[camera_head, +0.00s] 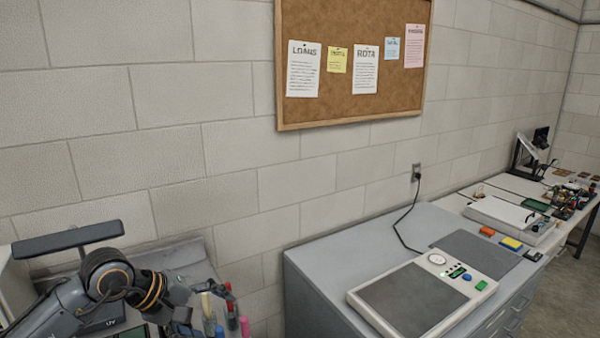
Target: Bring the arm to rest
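My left arm (108,278), dark grey with orange rings, reaches in from the lower left, bent low over a grey surface by the wall. Its dark gripper end (182,314) is at the bottom of the view, close to several upright pens or tools. The fingers are small and partly cut off or hidden, so I cannot tell whether they are open or shut or touch anything. My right arm and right gripper are not in view.
A grey drawer cabinet (320,262) carries a pale device with a dark plate (415,298), a grey mat (478,252) and small coloured blocks. A cluttered table (470,200) stands beyond. A corkboard (350,110) hangs on the wall. A pink marker (244,326) stands near my gripper.

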